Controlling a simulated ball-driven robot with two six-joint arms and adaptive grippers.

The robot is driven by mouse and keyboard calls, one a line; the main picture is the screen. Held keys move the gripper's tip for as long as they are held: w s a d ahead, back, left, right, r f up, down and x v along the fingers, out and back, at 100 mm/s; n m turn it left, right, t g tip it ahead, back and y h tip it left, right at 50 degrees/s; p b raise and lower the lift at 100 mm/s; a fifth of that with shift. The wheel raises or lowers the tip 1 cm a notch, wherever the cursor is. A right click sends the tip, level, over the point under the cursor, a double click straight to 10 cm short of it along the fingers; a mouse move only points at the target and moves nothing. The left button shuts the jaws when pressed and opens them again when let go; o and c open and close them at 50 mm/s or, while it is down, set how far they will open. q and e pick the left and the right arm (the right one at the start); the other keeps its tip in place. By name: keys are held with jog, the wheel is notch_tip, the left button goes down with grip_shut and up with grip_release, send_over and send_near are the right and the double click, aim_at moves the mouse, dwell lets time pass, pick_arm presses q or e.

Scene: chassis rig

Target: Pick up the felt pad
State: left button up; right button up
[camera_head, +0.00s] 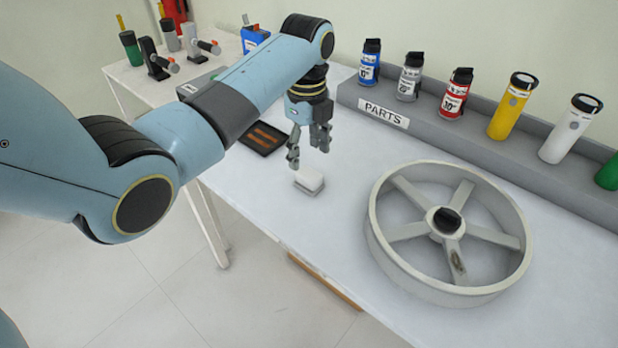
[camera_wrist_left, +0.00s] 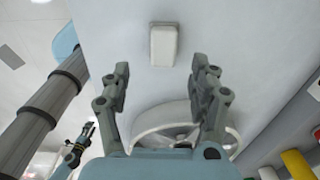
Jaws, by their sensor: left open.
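The felt pad (camera_head: 309,180) is a small white block with a greyish base, lying on the white table (camera_head: 350,225) near its front edge. My left gripper (camera_head: 309,158) is open and empty, pointing down just above and behind the pad in the head view. In the left wrist view the pad (camera_wrist_left: 163,46) lies ahead of the two spread fingers (camera_wrist_left: 162,80), centred between them and apart from them. My right gripper is not in the head view; a small dark gripper shape low at the left of the wrist view is too small to identify surely.
A large grey spoked wheel (camera_head: 450,285) lies right of the pad. A grey rack labelled PARTS (camera_head: 383,115) with several coloured cans and tubes runs along the back. Bare table surrounds the pad.

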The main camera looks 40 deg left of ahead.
aim_at(309, 173)
pick_arm(q)
jog(key=f, duration=0.7)
jog(key=shift+w+f, duration=0.15)
jog(key=shift+w, duration=0.05)
jog(key=shift+c, duration=0.2)
jog(key=c, duration=1.2)
jog(key=shift+r, duration=0.5)
jog(key=r, duration=0.2)
jog(key=d+r, duration=0.1)
jog(key=shift+r, duration=0.35)
jog(key=d+r, duration=0.2)
jog(key=d, duration=0.1)
jog(key=s+d+r, duration=0.1)
jog(key=d+r, duration=0.1)
jog(key=d, duration=0.2)
jog(key=s+d+r, duration=0.1)
jog(key=d+r, duration=0.1)
jog(key=d, duration=0.1)
jog(key=shift+s+d+r+b, duration=0.1)
jog(key=shift+d+r+b, duration=0.1)
jog(key=shift+d+b, duration=0.1)
